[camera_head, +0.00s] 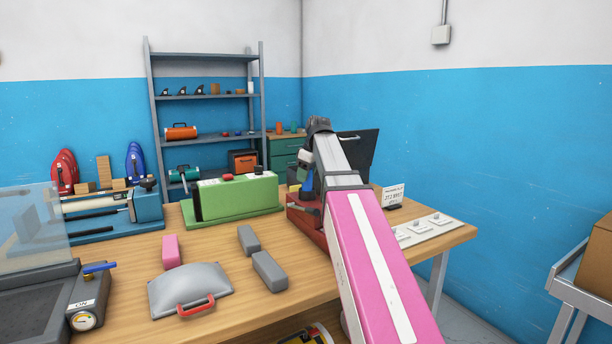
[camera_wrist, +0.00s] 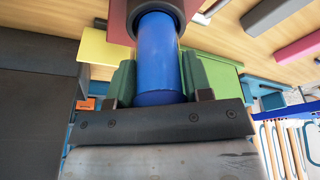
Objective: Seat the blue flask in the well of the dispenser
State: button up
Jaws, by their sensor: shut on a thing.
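The blue flask (camera_wrist: 157,58) shows upright in the picture in the wrist view, between the two green fingers of my gripper (camera_wrist: 158,78). My gripper is shut on it. The flask's far end meets a dark round opening in a red body, the dispenser (camera_wrist: 119,30); I cannot tell how deep it goes. In the head view, the red dispenser (camera_head: 305,218) stands at the right part of the table, with a raised black panel (camera_head: 358,150) behind it.
A green machine (camera_head: 235,198) stands just left of the dispenser. Grey blocks (camera_head: 268,270), a pink block (camera_head: 170,250) and a grey case with a red handle (camera_head: 188,288) lie in front. A small sign (camera_head: 393,195) and a white panel (camera_head: 428,228) are at right.

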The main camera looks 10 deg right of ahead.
jog(key=shift+f, duration=0.15)
jog(key=o, duration=1)
jog(key=shift+v, duration=6.15)
jog(key=shift+a, duration=0.15)
